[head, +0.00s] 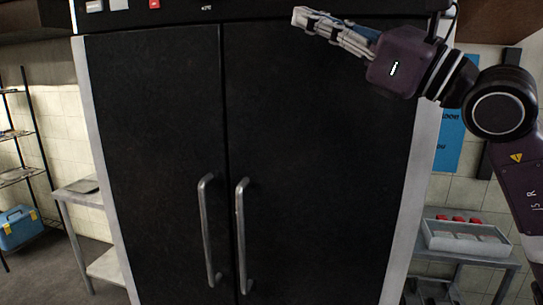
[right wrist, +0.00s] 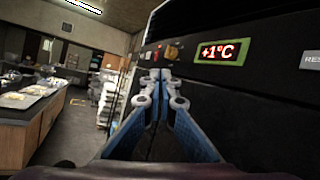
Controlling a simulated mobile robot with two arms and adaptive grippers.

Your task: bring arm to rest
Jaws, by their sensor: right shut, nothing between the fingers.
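My right arm comes in from the right in the head view. Its gripper (head: 301,17) is raised in front of the top of a tall black two-door cabinet (head: 320,120), pointing left. The fingers are together and empty; they also show shut in the right wrist view (right wrist: 155,75). Both cabinet doors look shut, with two upright metal handles (head: 207,230) (head: 242,235) near the middle, well below the gripper. My left gripper is not in view.
A control strip with a +1°C display (right wrist: 220,51) runs close beside the right gripper. A side table (head: 80,192) stands left of the cabinet. A tray (head: 465,240) sits on a table at right. Counters (right wrist: 30,125) and open floor lie further off in the wrist view.

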